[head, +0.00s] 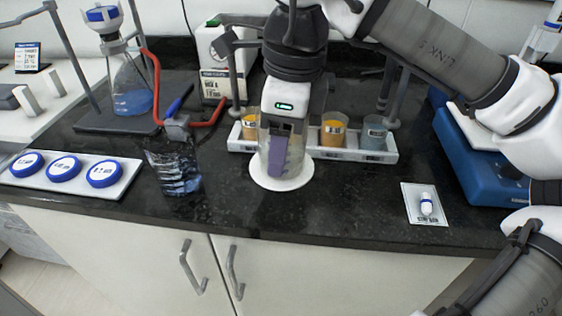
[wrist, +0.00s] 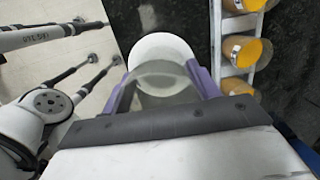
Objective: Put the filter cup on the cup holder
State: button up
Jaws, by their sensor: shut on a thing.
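A clear, translucent cup (head: 296,158), which looks like the filter cup, is between the purple fingers of my gripper (head: 278,165). In the wrist view the cup (wrist: 160,88) shows as a pale rim between the fingertips (wrist: 165,88). My gripper points down and is shut on the cup. A white round disc (head: 281,184) lies on the dark counter below it, and the disc also shows beyond the cup in the wrist view (wrist: 162,44). I cannot tell whether the cup touches the disc. A white rack (head: 345,154), possibly the cup holder, stands just behind.
The rack bears orange-filled cups (head: 333,128) and a greyish cup (head: 375,134). A tray with blue-rimmed lids (head: 64,169) is far left. Counter between disc and vial is clear.

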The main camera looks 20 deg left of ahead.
jog(key=shift+f, duration=2.15)
jog(key=shift+f, duration=0.15)
jog(key=o, duration=1)
jog(key=r, duration=0.4)
jog(key=d+r, duration=0.1)
jog(key=r, duration=0.7)
jog(key=shift+w+d+r+p, duration=0.15)
jog(key=shift+w+d+p, duration=0.1)
jog(key=shift+p, duration=0.1)
